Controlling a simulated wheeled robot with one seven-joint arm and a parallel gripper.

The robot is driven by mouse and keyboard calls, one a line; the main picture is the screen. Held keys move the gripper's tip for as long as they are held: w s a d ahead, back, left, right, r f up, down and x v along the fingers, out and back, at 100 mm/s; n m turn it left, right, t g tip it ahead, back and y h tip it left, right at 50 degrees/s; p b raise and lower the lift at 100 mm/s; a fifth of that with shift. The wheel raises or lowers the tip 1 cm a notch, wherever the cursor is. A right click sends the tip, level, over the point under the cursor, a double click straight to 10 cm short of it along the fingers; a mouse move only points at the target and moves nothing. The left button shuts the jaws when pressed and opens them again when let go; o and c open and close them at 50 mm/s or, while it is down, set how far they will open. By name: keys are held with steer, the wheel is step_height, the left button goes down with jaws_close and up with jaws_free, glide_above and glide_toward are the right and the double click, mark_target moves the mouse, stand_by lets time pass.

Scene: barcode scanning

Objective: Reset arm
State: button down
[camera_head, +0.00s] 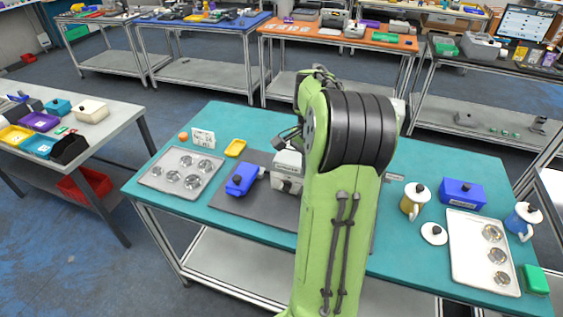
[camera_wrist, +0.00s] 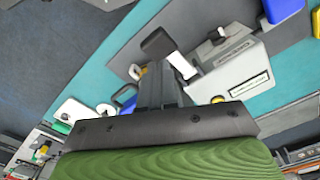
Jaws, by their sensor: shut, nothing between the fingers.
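My green arm rises through the middle of the head view and bends over the teal table (camera_head: 390,262). My gripper (camera_wrist: 160,70) shows dark in the wrist view, shut and empty, above the table. In the head view only a dark part of it (camera_head: 290,135) shows left of the arm; the rest is hidden. A grey-white machine (camera_head: 287,172) stands beside and partly behind the arm on a dark mat (camera_head: 270,208). It also shows in the wrist view (camera_wrist: 232,68), close to the fingers. A blue object (camera_head: 241,180) sits left of the machine on the mat.
A tray with several metal bowls (camera_head: 150,180) lies at the table's left. Other tables stand behind.

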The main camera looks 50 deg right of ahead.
steer(key=a+r+n+t+h, duration=0.1)
steer(key=a+r+n, duration=0.35)
steer(key=a, duration=0.45)
steer(key=a+r+n+t+h, duration=0.1)
steer(key=a+r+n, duration=0.3)
steer(key=a, duration=0.5)
steer(key=s+a+f+n+t+y, duration=0.2)
steer(key=s+a+n+t, duration=0.1)
steer(key=s+a+n, duration=0.5)
steer(key=a+n, duration=0.3)
steer(key=a, duration=0.1)
steer(key=shift+s+a+t+b, duration=0.3)
steer(key=shift+s+a, duration=0.05)
steer(key=shift+s, duration=0.05)
